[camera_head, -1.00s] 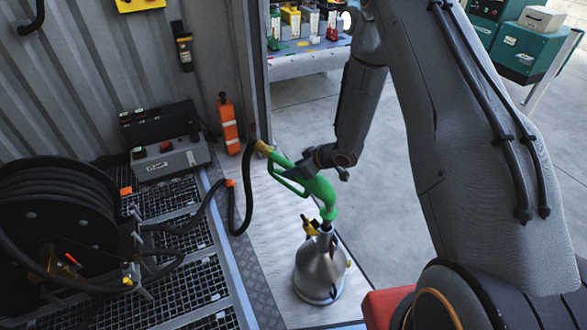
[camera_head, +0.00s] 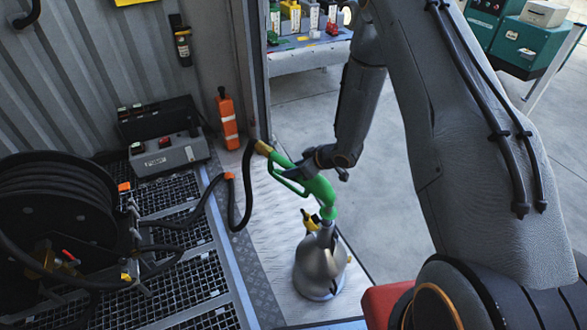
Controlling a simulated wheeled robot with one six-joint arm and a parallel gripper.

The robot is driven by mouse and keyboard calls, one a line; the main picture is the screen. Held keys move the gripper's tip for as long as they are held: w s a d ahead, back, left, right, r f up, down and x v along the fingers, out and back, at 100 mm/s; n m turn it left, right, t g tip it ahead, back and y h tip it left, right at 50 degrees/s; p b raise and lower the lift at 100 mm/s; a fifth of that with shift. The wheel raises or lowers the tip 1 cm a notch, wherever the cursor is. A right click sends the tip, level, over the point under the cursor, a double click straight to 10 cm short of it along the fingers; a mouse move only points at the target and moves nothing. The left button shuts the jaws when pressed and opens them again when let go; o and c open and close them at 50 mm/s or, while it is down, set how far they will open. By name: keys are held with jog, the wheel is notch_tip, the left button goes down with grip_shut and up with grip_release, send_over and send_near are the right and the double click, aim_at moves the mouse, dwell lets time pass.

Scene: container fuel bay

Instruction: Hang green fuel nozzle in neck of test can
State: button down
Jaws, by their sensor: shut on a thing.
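The green fuel nozzle (camera_head: 318,189) is held by my gripper (camera_head: 335,165), which is shut on its body. The nozzle points downward, and its lower green end is right at the top of the test can's neck. The test can (camera_head: 320,268) is a silver, cone-shaped can standing upright on the pale floor strip. The spout is hardly visible, apparently inside the neck; the exact depth is hidden. A black hose (camera_head: 248,190) runs from the nozzle's brass-coloured rear end. My gripper's fingertips are partly hidden behind the nozzle.
A black hose reel (camera_head: 62,215) stands on metal grating at the left. A grey control box (camera_head: 168,154) and an orange cylinder (camera_head: 228,120) stand by the corrugated wall. A workbench (camera_head: 310,62) is at the back. Open concrete floor lies right of the can.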

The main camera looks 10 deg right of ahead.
aim_at(294, 178)
jog(key=shift+f+b, duration=1.4)
jog(key=shift+f, duration=0.9)
jog(key=c, duration=1.4)
grip_release()
jog(key=shift+o, duration=0.2)
jog(key=shift+b+v, duration=0.3)
jog(key=shift+v, duration=3.7)
jog(key=shift+w, duration=0.1)
